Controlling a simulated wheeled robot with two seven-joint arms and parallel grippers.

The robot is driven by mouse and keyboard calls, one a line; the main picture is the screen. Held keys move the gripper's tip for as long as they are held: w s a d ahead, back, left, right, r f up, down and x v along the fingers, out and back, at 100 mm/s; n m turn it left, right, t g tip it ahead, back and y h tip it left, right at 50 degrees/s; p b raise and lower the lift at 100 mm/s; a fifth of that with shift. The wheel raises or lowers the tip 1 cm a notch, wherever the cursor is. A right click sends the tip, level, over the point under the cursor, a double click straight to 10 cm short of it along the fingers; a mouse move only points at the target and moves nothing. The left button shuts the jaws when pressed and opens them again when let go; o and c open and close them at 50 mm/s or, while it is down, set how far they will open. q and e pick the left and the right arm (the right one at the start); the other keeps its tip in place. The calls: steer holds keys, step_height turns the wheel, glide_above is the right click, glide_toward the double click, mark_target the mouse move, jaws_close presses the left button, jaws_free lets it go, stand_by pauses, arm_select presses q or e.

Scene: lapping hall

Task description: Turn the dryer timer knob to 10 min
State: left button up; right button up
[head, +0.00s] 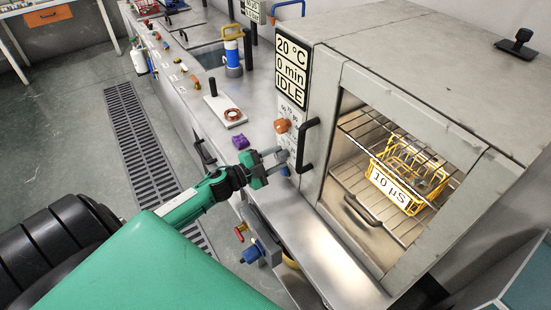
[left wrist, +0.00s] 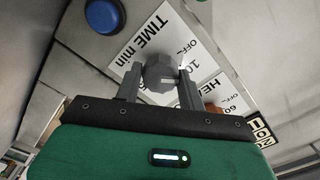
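The dryer (head: 405,45) stands at the right; its display (head: 291,72) reads 20 °C, 0 min, IDLE. In the left wrist view the grey timer knob (left wrist: 160,72) sits on a white "TIME min" label (left wrist: 150,36) with OFF and 10 legible. The knob's pointer setting cannot be read. My left gripper (head: 271,163) is at the dryer's front panel; it also shows in the left wrist view (left wrist: 159,86), fingers apart on either side of the knob. Whether they touch it is unclear. In the head view the gripper largely hides the knob. My right gripper is not in view.
An orange knob (head: 282,126) is above my gripper, and a black door handle (head: 308,143) is just right of it. A blue button (left wrist: 103,15) is near the timer label. Inside the dryer is a yellow basket (head: 376,161) tagged 10 µS. A purple item (head: 240,143) lies on the bench.

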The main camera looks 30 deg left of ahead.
arm_select(q)
steer(key=o, duration=0.3)
steer(key=b+v, duration=0.3)
steer(key=v, duration=1.1)
steer(key=shift+w+f, duration=0.1)
stand_by(0.4)
